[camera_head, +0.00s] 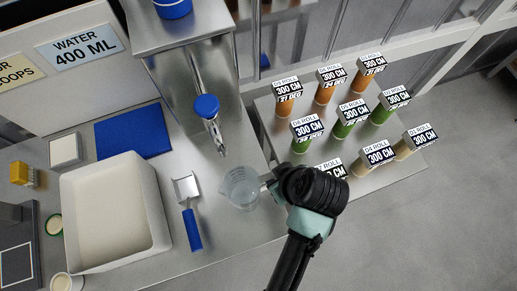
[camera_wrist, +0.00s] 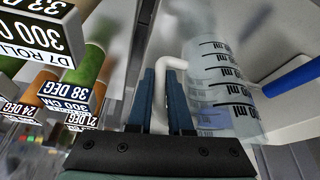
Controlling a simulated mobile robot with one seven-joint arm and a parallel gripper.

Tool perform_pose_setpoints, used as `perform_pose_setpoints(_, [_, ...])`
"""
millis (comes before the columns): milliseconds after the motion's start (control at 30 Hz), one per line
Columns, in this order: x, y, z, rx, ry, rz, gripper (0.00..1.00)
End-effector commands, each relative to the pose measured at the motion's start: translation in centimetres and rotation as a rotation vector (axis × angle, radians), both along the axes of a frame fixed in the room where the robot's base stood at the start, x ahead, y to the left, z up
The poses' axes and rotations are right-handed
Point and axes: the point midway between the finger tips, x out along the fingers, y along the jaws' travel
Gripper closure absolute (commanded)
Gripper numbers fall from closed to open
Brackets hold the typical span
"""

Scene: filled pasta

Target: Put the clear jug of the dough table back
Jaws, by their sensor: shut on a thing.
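The clear jug (camera_head: 241,187) is at the right part of the steel dough table (camera_head: 225,253), below the tap with the blue knob (camera_head: 207,107). It looks upright, with dark volume marks on its wall in the wrist view (camera_wrist: 222,85). My gripper (camera_head: 272,182) reaches in from the right and is shut on the jug's white handle (camera_wrist: 172,63). In the wrist view the two blue fingers (camera_wrist: 165,100) stand on either side of the handle. Whether the jug's base touches the table cannot be told. My wrist hides part of the handle in the head view.
A blue-handled scoop (camera_head: 190,212) lies left of the jug. A large white tub (camera_head: 115,213) and a blue mat (camera_head: 132,130) are further left. Several labelled dough rolls (camera_head: 308,133) stand on a steel surface at the right. The front table edge is clear.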

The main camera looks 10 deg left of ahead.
Motion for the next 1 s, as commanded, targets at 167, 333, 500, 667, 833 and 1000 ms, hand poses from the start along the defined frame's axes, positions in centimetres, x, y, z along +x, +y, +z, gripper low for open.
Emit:
perform_pose_setpoints(167, [3.3, 3.5, 0.4, 0.000, -0.002, 0.004, 1.00])
perform_pose_setpoints(333, [5.1, 5.4, 0.2, 0.000, 0.000, 0.000, 1.00])
perform_pose_setpoints(500, [5.4, 5.8, -0.6, 0.000, 0.004, -0.001, 1.00])
perform_pose_setpoints(667, [5.4, 5.8, -2.7, 0.000, 0.003, -0.001, 1.00])
perform_pose_setpoints(833, [5.4, 5.8, -3.5, 0.000, 0.000, -0.001, 1.00])
perform_pose_setpoints(1000, [5.4, 5.7, -3.5, 0.000, 0.000, -0.001, 1.00])
